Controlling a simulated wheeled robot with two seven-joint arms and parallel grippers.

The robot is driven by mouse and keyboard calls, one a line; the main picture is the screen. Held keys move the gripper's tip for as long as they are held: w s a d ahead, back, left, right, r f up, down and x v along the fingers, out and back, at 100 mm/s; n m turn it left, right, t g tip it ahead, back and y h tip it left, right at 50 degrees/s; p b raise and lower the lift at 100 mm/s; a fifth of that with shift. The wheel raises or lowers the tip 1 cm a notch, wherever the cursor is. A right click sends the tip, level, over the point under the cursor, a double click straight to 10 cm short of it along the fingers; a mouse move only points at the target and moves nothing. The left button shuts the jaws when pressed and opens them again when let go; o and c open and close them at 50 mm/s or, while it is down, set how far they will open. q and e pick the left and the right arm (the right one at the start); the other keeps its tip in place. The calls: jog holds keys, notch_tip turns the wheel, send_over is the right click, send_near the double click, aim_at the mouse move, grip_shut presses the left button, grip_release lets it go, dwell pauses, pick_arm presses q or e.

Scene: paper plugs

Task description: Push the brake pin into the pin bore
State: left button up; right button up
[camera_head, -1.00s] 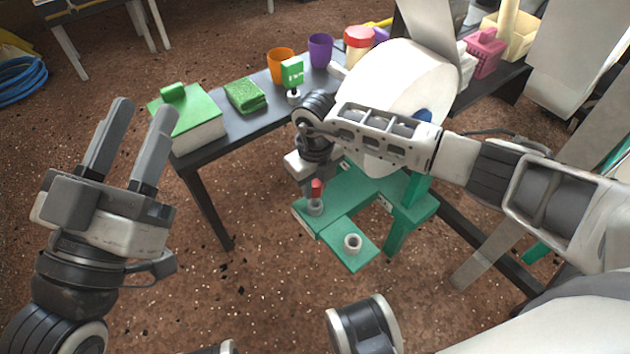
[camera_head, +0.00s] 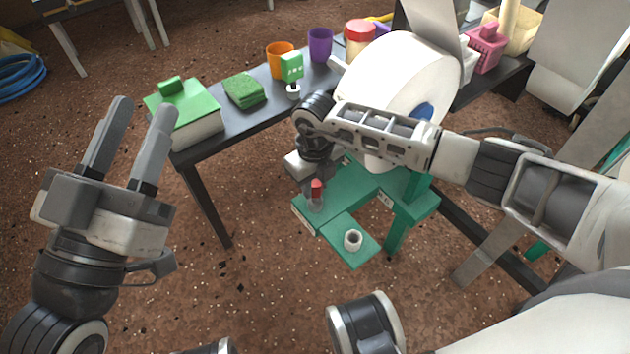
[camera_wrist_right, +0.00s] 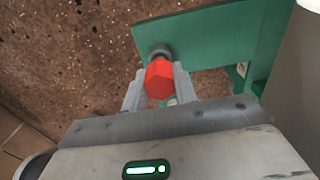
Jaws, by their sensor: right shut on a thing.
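The brake pin, with a red head (camera_head: 317,188), stands at the left end of the green stand. In the right wrist view its red head (camera_wrist_right: 159,79) sits between the fingertips of my right gripper (camera_wrist_right: 158,88), which is shut on it. A grey collar (camera_wrist_right: 160,51) shows just beyond the head, at the green plate. I cannot tell how deep the pin sits, and the bore itself is hidden. In the head view my right gripper (camera_head: 314,192) reaches the pin from behind. My left gripper (camera_head: 142,106) is open and empty, far to the left.
A green stand (camera_head: 348,192) carries a big white roll (camera_head: 392,80).

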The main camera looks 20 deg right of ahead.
aim_at(315, 192)
jog(key=shift+f+b, duration=1.05)
jog(key=shift+f, duration=0.6)
jog(key=o, duration=1)
jog(key=shift+o, duration=0.2)
jog(key=shift+r, duration=0.15)
jog(key=shift+r+p, duration=1.05)
jog(key=shift+p, duration=0.05)
jog(key=shift+r+p, duration=1.7)
jog(key=shift+r, duration=0.15)
